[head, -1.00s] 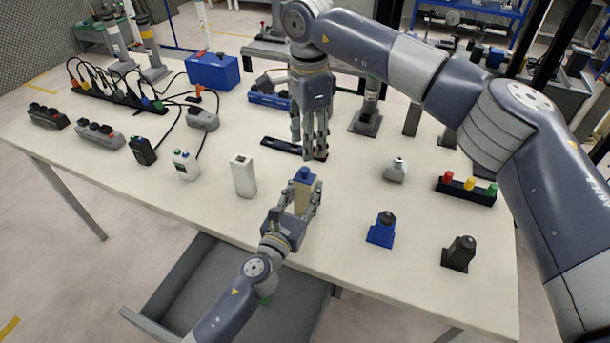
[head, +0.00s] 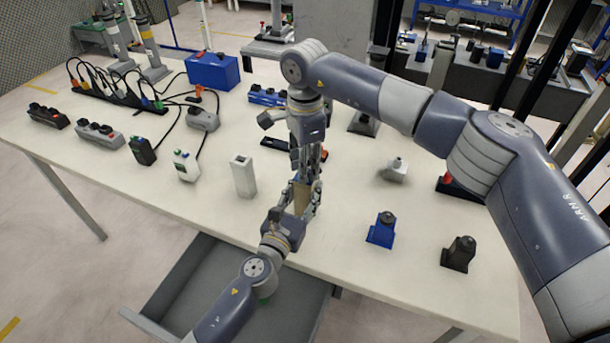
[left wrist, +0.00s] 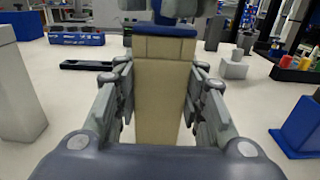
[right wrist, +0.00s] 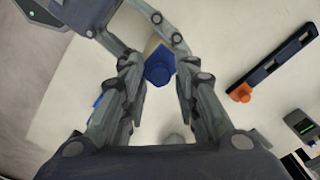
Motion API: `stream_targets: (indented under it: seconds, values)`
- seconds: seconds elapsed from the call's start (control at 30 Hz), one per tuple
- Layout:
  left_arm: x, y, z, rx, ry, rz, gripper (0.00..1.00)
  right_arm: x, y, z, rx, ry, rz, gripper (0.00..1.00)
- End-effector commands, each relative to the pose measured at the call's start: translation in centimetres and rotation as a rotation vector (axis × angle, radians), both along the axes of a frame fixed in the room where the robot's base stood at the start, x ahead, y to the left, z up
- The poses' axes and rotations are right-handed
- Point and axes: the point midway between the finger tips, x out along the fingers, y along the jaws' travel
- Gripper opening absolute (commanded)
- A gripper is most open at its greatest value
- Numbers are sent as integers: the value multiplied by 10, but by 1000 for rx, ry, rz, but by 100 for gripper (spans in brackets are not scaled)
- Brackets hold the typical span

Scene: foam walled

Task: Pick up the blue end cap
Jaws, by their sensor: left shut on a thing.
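A tan box-shaped body (left wrist: 160,95) stands upright between the fingers of my left gripper (head: 296,205), which is shut on it. The blue end cap (right wrist: 159,66) is on top of that body; its blue rim also shows in the left wrist view (left wrist: 165,30). My right gripper (right wrist: 158,95) points down over the cap, its fingers spread on both sides of it with visible gaps. In the head view the right gripper (head: 309,165) hides the cap.
A white box (head: 243,176) stands left of the grippers. A blue block with a dark knob (head: 381,230) and a black one (head: 459,254) stand to the right. A dark flat bar (right wrist: 275,60) lies behind the grippers. An open drawer (head: 190,290) hangs below the table's front edge.

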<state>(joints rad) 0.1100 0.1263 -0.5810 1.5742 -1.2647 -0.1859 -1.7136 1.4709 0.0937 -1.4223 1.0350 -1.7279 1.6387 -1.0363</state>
Motion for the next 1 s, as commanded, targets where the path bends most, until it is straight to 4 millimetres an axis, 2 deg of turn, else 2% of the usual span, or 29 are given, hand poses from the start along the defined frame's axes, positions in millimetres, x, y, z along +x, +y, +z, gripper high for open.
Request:
stream_targets:
  seconds: [0.03,0.07,0.1,0.47,0.57,0.83,1.0]
  values:
    - [0,0,0,0,1,0,11,0,0,0,0,0,0,9]
    - [0,0,0,0,1,0,11,0,0,0,0,0,0,2]
    - [0,0,0,0,1,0,11,0,0,0,0,0,0,1]
    - [0,0,0,0,1,0,11,0,0,3,0,-1,0,1]
    - [0,0,-1,0,1,0,11,1,0,14,2,-2,0,1]
    - [0,0,-1,0,1,0,11,1,1,68,1,-5,0,1]
    - [0,0,-1,0,1,0,11,0,1,92,1,-2,1,1]
